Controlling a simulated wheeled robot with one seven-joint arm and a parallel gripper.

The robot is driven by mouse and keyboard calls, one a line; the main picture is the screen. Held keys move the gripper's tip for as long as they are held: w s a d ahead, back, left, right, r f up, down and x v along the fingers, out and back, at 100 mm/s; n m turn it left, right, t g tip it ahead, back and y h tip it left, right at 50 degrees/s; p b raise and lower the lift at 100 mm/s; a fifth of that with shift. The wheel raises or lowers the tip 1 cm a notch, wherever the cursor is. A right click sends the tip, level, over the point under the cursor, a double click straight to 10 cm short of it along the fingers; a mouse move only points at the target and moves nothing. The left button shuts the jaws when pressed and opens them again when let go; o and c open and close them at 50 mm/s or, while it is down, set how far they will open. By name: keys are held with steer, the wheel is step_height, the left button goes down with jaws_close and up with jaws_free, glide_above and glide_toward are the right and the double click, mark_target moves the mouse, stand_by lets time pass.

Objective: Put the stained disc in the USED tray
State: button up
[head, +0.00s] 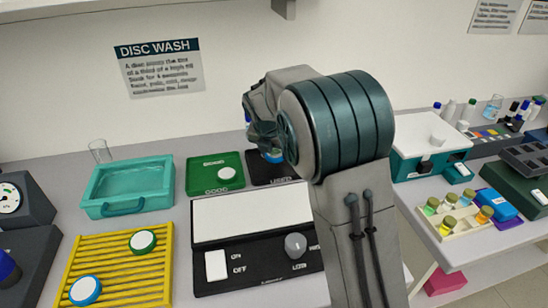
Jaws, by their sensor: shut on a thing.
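The black USED tray (262,178) lies at the back, right of the green tray, partly hidden by my arm. My gripper (270,149) is over this tray, its fingers mostly hidden behind my wrist and arm. It is shut on a disc (273,157), of which only a small blue-edged part with a brownish tint shows, fitting the stained disc. I cannot tell whether the disc touches the tray floor.
A green GOOD tray (201,181) holds a white disc (227,174). A black switch box (213,287) stands in front. A yellow rack (115,270) with a green-rimmed disc (143,241) and a blue-rimmed disc (85,290), and a teal basin (100,210), are at left.

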mark_target(273, 156)
steer(key=shift+f, duration=1.4)
steer(key=shift+f, duration=0.2)
steer(key=o, duration=0.9)
steer(key=shift+o, duration=0.2)
steer(key=shift+r, duration=0.1)
steer(key=v, duration=1.2)
steer(key=shift+r, duration=0.15)
